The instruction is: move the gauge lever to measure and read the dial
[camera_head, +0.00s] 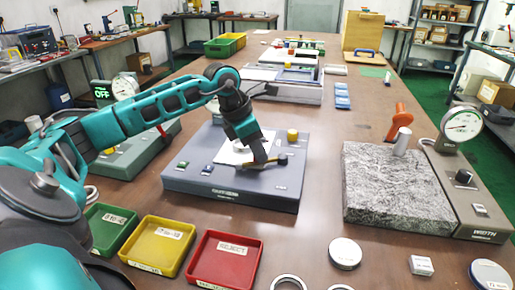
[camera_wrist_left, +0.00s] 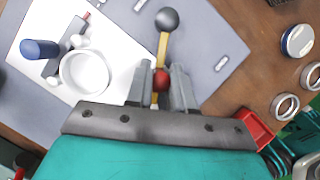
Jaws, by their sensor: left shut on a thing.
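The gauge lever is a thin tan bar with a dark ball at one end (camera_head: 282,159); the ball and bar also show in the left wrist view (camera_wrist_left: 163,47). My left gripper (camera_head: 259,158) reaches down over the grey gauge base (camera_head: 230,185). In the left wrist view its fingers (camera_wrist_left: 162,88) are shut on the lever, at a small red piece on the bar. My right gripper is not in view.
Green, yellow (camera_head: 158,246) and red (camera_head: 225,260) trays stand at the front. A granite block (camera_head: 395,190) and a second dial (camera_head: 461,125) stand at the right. Loose rings and round lids lie near the front edge. A strip between the grey base and granite is clear.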

